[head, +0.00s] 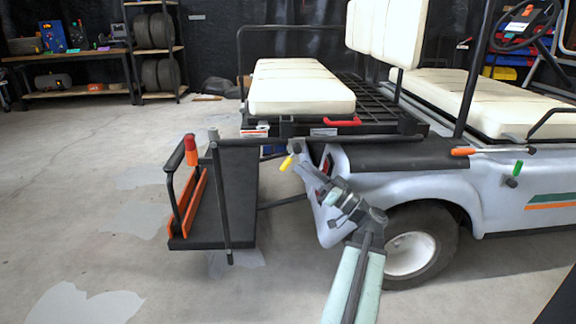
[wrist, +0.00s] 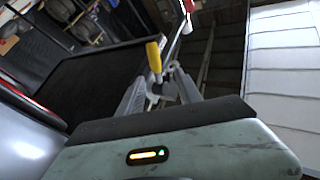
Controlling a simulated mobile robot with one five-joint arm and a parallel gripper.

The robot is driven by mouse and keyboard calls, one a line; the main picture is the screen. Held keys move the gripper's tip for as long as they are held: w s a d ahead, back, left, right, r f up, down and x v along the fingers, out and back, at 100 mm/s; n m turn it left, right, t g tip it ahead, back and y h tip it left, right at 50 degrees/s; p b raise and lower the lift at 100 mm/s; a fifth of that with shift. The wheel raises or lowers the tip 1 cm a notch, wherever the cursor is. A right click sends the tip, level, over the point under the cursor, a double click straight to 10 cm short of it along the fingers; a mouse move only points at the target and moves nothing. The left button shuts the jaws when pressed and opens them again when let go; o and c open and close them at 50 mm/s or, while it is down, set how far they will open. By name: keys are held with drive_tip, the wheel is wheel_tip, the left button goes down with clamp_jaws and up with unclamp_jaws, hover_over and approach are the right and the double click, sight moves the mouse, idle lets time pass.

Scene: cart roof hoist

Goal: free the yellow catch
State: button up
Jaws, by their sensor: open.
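The yellow catch (head: 286,163) is a small yellow handle at the cart's rear corner, below the rear deck. My gripper (head: 298,156) is close beside it, reaching up from the lower right. In the wrist view the yellow catch (wrist: 154,57) stands tilted just beyond the open fingertips, with its lower end at or between them. My gripper (wrist: 160,78) is open and nothing is clamped in it. I cannot tell whether a finger touches the catch. A grey metal part shows between the fingers; its details are too small to tell.
A dark fold-down platform (head: 235,185) with an orange rail and a red-topped lever (head: 191,150) hangs to the left. A cream seat cushion (head: 300,88) and red handle (head: 342,121) are above. The rear wheel (head: 415,245) is right of my arm. Floor at left is clear.

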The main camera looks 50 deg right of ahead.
drive_tip(key=s, duration=0.7)
drive_tip(key=shift+s+d, duration=0.25)
drive_tip(key=w+a+f+g+y+p, duration=0.2)
drive_tip(key=w+a+g+p, duration=0.15)
drive_tip(key=w+a, duration=0.45)
drive_tip(key=w+a+f+n+g+y+p, duration=0.1)
drive_tip(key=w+a+f+g+y+p, duration=0.25)
drive_tip(key=w+a, duration=0.4)
drive_tip(key=w+a+f+g+y+p, duration=0.1)
drive_tip(key=w+a+f+g+p, duration=0.2)
drive_tip(key=w+a, duration=0.55)
drive_tip(key=a+f+n+g+h+p, duration=0.1)
drive_tip(key=a+f+g+h+p, duration=0.2)
drive_tip(key=a, duration=2.4)
drive_tip(key=g+h+p, duration=0.4)
drive_tip(key=g+p, duration=0.4)
drive_tip(key=g, duration=0.1)
drive_tip(key=shift+a+f+n+g, duration=0.2)
drive_tip(key=shift+a+n+g, duration=0.1)
drive_tip(key=shift+g, duration=0.1)
drive_tip(key=shift+s+a+r+h+p, duration=0.1)
drive_tip(key=shift+a+h+p, duration=0.25)
drive_tip(key=shift+h, duration=0.1)
drive_tip(key=shift+c, duration=0.5)
